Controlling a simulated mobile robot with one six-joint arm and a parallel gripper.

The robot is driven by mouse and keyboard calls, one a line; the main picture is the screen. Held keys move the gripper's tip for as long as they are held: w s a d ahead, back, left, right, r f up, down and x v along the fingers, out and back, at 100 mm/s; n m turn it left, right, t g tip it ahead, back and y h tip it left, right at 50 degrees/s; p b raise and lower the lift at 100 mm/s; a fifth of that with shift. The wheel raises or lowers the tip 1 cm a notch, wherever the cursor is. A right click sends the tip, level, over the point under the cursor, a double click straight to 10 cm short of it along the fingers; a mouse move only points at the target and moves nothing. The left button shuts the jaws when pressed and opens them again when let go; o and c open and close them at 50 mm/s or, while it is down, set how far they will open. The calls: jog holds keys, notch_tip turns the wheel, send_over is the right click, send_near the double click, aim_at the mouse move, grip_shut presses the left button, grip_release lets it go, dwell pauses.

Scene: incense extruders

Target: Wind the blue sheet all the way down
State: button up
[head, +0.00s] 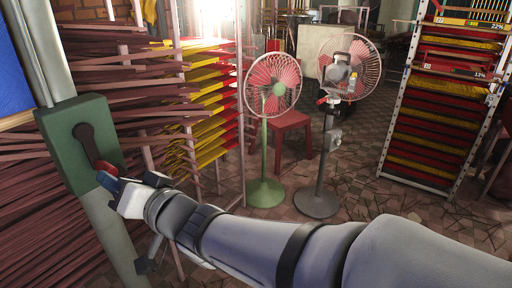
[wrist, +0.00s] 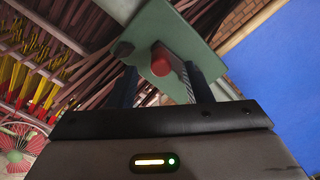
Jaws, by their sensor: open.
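The blue sheet (head: 18,75) shows at the left edge of the head view, and it fills the right of the wrist view (wrist: 275,85). A green gearbox (head: 62,150) is fixed to a pale post beside it. Its crank (head: 86,138) hangs down and to the right, with a red handle (head: 105,167) at the end. My gripper (head: 112,182) is at the handle. In the wrist view, the two dark fingers of my gripper (wrist: 160,84) are apart, with the red handle (wrist: 160,62) between them. I cannot tell whether either finger touches it.
Racks of brown incense sticks (head: 115,110) stand close behind the gearbox, with red and yellow bundles (head: 210,100) beyond. A green fan (head: 264,150) and a grey fan (head: 325,170) stand on the tiled floor. A tall rack (head: 430,120) is at the right.

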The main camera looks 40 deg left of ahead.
aim_at(103, 167)
jog(key=n+b, duration=0.1)
jog(key=n, duration=0.2)
jog(key=n+b, duration=0.2)
jog(key=n, duration=0.1)
jog(key=shift+w+d+r+n+t, duration=0.1)
jog(key=shift+r+n+t, duration=0.05)
jog(key=shift+n+t, duration=0.2)
jog(key=a, duration=0.2)
jog(key=s+a, duration=0.1)
jog(key=a, duration=0.2)
jog(key=a+b, duration=0.1)
jog(key=a, duration=0.1)
jog(key=shift+s+a, duration=0.15)
jog(key=shift+a, duration=0.15)
jog(key=shift+c, duration=0.3)
grip_shut()
